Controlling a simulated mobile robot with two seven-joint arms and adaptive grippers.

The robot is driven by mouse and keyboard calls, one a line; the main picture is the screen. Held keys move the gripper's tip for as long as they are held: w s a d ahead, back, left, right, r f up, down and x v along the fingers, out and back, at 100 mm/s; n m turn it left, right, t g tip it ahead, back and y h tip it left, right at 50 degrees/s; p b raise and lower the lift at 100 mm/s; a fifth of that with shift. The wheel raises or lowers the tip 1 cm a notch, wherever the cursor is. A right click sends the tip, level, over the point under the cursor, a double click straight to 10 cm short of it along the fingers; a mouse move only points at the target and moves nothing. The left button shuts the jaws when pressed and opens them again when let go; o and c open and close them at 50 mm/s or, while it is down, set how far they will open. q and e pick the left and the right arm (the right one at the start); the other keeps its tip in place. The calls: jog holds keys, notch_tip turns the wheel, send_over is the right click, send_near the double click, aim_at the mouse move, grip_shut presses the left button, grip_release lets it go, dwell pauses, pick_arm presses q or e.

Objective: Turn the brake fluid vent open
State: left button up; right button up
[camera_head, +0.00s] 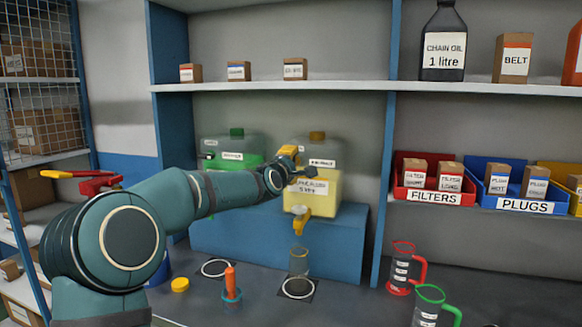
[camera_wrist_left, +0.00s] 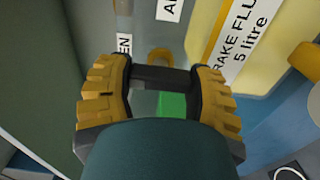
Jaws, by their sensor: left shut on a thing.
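The brake fluid container (camera_head: 325,190) is a clear jug with yellow fluid, a brown cap and a yellow tap (camera_head: 302,213). It stands on a blue stand. My left gripper (camera_head: 287,165) is at its upper left side, next to the label. In the left wrist view the yellow-padded fingers of this gripper (camera_wrist_left: 162,88) are on either side of a dark bar (camera_wrist_left: 162,78), which appears to be the vent handle. A partly hidden label ending in "EN" (camera_wrist_left: 124,45) is beside it. The vent's exact angle is unclear. My right gripper is out of view.
A green-fluid container (camera_head: 228,150) stands left on the blue stand (camera_head: 345,235). A clear cup (camera_head: 299,262) is under the tap. A red jug (camera_head: 400,272), a green jug (camera_head: 428,308) and a yellow cap (camera_head: 180,284) are on the bench. A shelf (camera_head: 330,86) runs above.

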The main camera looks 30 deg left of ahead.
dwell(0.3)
pick_arm(q)
jog(key=o, duration=1.2)
jog(key=v, duration=1.2)
jog(key=shift+f, duration=0.1)
